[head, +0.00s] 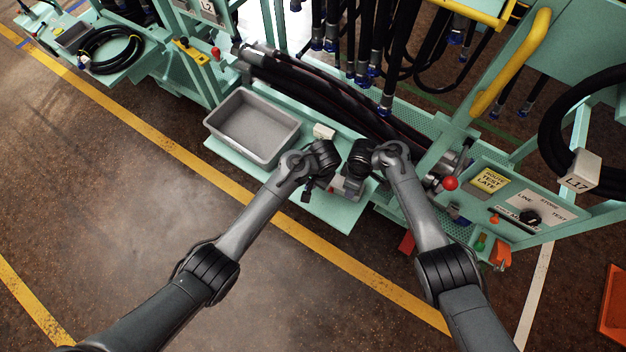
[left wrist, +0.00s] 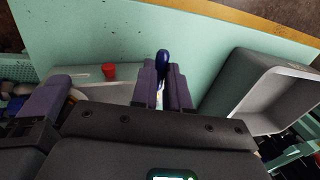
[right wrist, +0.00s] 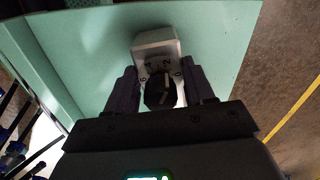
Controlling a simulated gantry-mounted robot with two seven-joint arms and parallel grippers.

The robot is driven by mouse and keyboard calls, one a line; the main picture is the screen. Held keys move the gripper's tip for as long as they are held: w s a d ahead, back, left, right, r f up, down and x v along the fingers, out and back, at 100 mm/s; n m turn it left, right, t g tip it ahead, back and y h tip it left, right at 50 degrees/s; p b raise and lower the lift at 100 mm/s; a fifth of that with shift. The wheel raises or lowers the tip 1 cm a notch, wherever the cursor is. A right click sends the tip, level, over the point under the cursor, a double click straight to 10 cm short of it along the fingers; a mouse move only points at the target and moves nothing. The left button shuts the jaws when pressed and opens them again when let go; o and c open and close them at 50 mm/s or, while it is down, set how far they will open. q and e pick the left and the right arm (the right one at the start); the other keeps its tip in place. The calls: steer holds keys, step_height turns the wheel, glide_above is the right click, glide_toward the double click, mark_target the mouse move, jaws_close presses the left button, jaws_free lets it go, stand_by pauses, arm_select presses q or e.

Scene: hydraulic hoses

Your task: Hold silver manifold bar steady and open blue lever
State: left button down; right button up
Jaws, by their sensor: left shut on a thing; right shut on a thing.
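The silver manifold bar (head: 347,187) lies on the green shelf between my two grippers; it also shows in the left wrist view (left wrist: 88,76) with a red cap or lever on it. The contact points are partly hidden.
A grey tray (head: 252,147) stands on the shelf left of my left gripper. A small pale box (head: 324,131) lies behind it. Thick black hoses run behind the shelf. A red ball knob (head: 450,183) and a control panel stand at the right.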

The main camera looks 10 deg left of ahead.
arm_select(q)
steer(key=a+m, duration=0.1)
steer(key=m, duration=0.1)
steer(key=w+a+m, duration=0.1)
steer(key=m, duration=0.2)
steer(key=shift+w+a+t+h, duration=0.15)
steer(key=shift+t+h, duration=0.15)
steer(key=shift+t, duration=0.1)
steer(key=m, duration=0.2)
steer(key=w+a+m, duration=0.1)
steer(key=shift+w+m+h, duration=0.2)
steer(key=shift+m+h, duration=0.1)
steer(key=shift+m, duration=0.1)
steer(key=shift+w+a+m+t+h, duration=0.1)
steer(key=shift+w+m+h, duration=0.15)
steer(key=shift+w+m, duration=0.75)
steer(key=shift+w+a+m+t+h, duration=0.1)
steer(key=shift+w+m+h, duration=0.15)
steer(key=shift+m, duration=1.4)
steer(key=shift+w+a+m+t+h, duration=0.15)
steer(key=shift+w+m, duration=0.5)
steer(key=shift+m, duration=0.7)
steer(key=shift+d, duration=0.1)
steer(key=c, duration=1.1)
jaws_free()
